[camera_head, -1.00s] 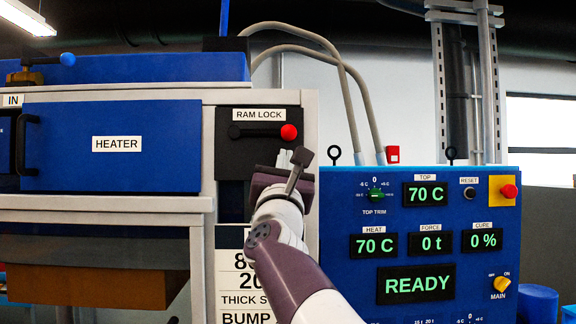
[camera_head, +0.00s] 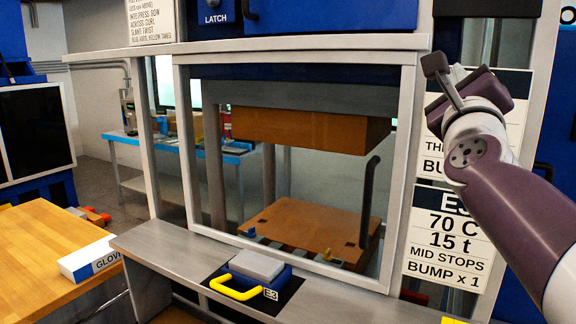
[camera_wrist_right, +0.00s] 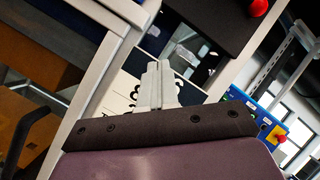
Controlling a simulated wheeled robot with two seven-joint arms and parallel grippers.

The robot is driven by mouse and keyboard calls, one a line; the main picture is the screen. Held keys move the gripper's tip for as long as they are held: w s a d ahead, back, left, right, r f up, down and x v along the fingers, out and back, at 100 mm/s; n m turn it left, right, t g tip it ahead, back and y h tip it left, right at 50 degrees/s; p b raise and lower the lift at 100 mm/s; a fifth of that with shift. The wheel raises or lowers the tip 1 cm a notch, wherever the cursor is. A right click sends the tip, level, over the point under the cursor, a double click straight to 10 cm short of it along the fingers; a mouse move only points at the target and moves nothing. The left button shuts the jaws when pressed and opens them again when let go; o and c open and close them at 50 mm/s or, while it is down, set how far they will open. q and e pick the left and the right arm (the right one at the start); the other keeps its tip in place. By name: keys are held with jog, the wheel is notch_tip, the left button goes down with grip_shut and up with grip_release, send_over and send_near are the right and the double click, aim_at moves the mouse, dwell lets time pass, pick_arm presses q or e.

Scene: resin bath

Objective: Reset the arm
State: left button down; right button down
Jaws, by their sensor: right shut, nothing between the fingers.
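My right arm comes in from the right in the head view, with its purple and white links in front of the press's right post. Its right gripper (camera_head: 457,76) is up beside the printed sign cards, and its fingers are partly hidden by the wrist. In the right wrist view the two grey fingers of the right gripper (camera_wrist_right: 157,84) lie together with nothing between them. A red knob (camera_wrist_right: 258,8) on a dark panel shows beyond them at the top. My left gripper is not in view.
The press window (camera_head: 290,262) frames an orange-brown lower plate (camera_head: 310,228) and upper block (camera_head: 300,130). A grey ledge (camera_head: 165,250) carries a block with a yellow handle (camera_head: 235,290). A wooden table (camera_head: 40,250) with a glove box (camera_head: 90,258) stands left. A sign card (camera_head: 447,238) hangs right.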

jog(key=w+a+f+n+g+y, duration=0.2)
jog(key=w+f+n+y, duration=0.1)
jog(key=f+n, duration=0.5)
jog(key=w+a+f+n+g+y, duration=0.25)
jog(key=f+n, duration=0.35)
jog(key=f, duration=0.3)
jog(key=s+a+f+n+g+y+p, duration=0.25)
jog(key=f+n+g, duration=0.45)
jog(key=f, duration=1.1)
jog(key=s+a+f+n+g+p, duration=0.2)
jog(key=s+f+n+g, duration=0.6)
jog(key=s+f, duration=1)
jog(key=shift+s+a+n+p, duration=0.3)
jog(key=shift+s+a+n, duration=0.05)
jog(key=shift+s+n, duration=0.7)
